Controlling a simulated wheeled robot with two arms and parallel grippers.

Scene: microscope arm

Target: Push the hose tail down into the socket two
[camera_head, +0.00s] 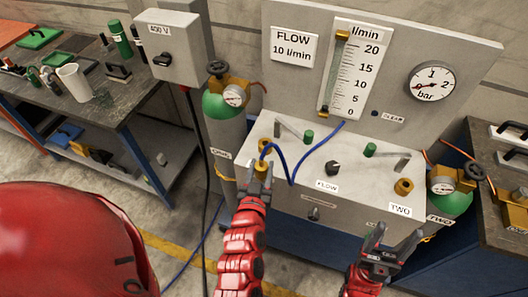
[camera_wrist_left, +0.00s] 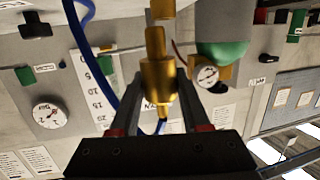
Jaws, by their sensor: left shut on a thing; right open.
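The brass hose tail (camera_head: 262,168) is at the end of the blue hose (camera_head: 291,168). My left gripper (camera_head: 259,183) is shut on it, at the left front of the grey bench top. In the left wrist view the hose tail (camera_wrist_left: 158,80) sits between the fingers (camera_wrist_left: 157,105), its narrow end close to another brass piece (camera_wrist_left: 162,9). I cannot tell whether they touch. Socket two (camera_head: 404,187), a brass ring beside the TWO label (camera_head: 400,209), is at the right of the bench top and looks empty. My right gripper (camera_head: 376,243) is open and empty, below and in front of socket two.
Two green posts and metal levers stand on the bench top, with a black knob (camera_head: 333,168) between the sockets. The flow gauge panel (camera_head: 350,72) rises behind. Gas cylinders (camera_head: 225,125) flank the bench. A workbench (camera_head: 100,85) is at left.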

